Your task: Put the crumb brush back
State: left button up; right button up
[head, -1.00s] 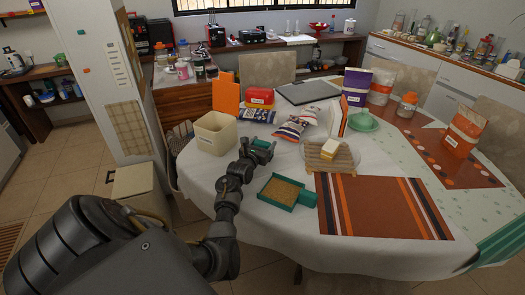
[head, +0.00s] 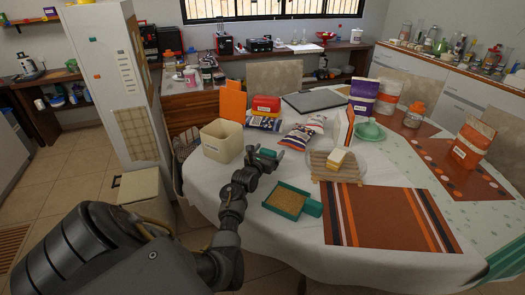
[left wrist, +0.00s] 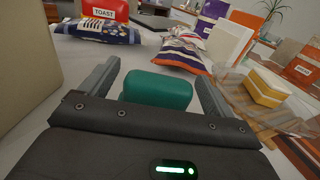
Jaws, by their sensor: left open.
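A green block-shaped piece (left wrist: 157,89), which looks like the crumb brush, sits between the fingers of my left gripper (left wrist: 156,72) in the left wrist view. The fingers are open, with a gap on either side of it. In the head view the left gripper (head: 265,158) is low over the white tablecloth, and the green piece shows only partly behind its fingers. A green crumb pan (head: 311,207) with a tan, crumb-filled top lies to the right and nearer to me. My right gripper is not in view.
A cream bin (head: 222,142) stands just left of the gripper. Behind are a red toast box (head: 266,104) and a patterned bag (head: 303,132). A plate with a wooden rack (head: 328,172) and bread stands right. An orange striped placemat (head: 390,220) lies at front right.

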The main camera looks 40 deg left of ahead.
pick_arm(q)
jog(key=p+v, duration=0.1)
jog(key=v, duration=0.9)
jog(key=shift+s+d+r+p, duration=0.1)
jog(key=shift+s+p, duration=0.2)
jog(key=shift+s, duration=0.1)
jog(key=shift+s+d, duration=0.1)
jog(key=shift+s, duration=0.3)
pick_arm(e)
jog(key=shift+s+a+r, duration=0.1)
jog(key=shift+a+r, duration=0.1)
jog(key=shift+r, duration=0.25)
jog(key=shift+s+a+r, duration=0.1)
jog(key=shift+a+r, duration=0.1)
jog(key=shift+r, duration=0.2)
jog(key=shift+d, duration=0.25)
